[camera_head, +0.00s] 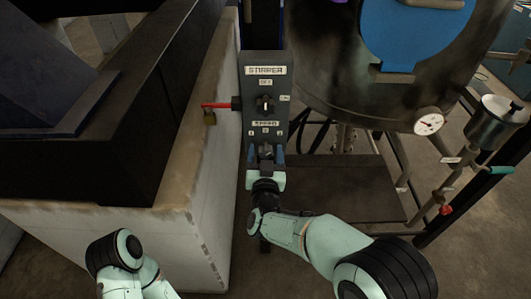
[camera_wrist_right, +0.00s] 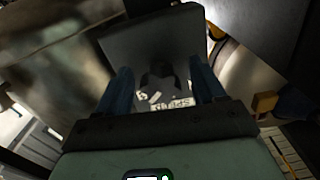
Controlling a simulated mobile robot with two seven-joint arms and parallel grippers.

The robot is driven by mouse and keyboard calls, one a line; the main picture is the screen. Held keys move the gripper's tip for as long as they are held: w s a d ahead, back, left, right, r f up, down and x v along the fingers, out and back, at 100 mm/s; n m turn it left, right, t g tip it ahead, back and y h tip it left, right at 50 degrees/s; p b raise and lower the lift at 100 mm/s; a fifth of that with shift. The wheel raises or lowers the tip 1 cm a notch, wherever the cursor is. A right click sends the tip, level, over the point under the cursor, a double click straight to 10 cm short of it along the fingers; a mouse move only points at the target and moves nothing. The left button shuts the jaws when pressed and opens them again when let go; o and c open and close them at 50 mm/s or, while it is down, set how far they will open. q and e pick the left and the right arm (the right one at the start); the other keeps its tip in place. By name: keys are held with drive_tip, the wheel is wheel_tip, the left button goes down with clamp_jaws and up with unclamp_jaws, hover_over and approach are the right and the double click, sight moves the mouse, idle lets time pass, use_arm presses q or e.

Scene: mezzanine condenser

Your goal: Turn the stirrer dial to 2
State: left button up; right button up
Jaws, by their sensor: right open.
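The grey stirrer panel (camera_head: 281,80) stands upright in the middle of the head view, with a "STIRRER" label at its top and a knob (camera_head: 264,103) below it. The lower dial (camera_wrist_right: 160,73) sits under a "SPEED" label with small position marks; its pointer setting is too dark to read. My right gripper (camera_head: 266,157) is open at the lower dial, which shows between its two blue fingers in the wrist view. I cannot tell whether the fingers touch it. My left arm shows at the lower left, but its gripper is out of view.
A red lever (camera_head: 216,105) with a brass padlock (camera_head: 209,118) sticks out left of the panel. A pale block wall (camera_head: 190,225) stands close on the left. A dark vessel with a gauge (camera_head: 429,122) and piping with valves are on the right.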

drive_tip(key=c, duration=1)
drive_tip(key=shift+n+p, duration=0.35)
drive_tip(key=shift+n, duration=0.25)
drive_tip(key=shift+c, duration=0.2)
drive_tip(key=shift+d+n+p, duration=0.1)
drive_tip(key=shift+n+p, duration=0.55)
drive_tip(key=shift+n, duration=0.15)
drive_tip(key=n+p, duration=0.2)
drive_tip(key=n, duration=0.1)
drive_tip(key=shift+f+n, duration=0.1)
drive_tip(key=shift+n, duration=0.2)
drive_tip(key=shift+d+n+p, duration=0.1)
drive_tip(key=shift+n+p, duration=0.6)
drive_tip(key=shift+n, duration=0.9)
drive_tip(key=shift+f, duration=0.1)
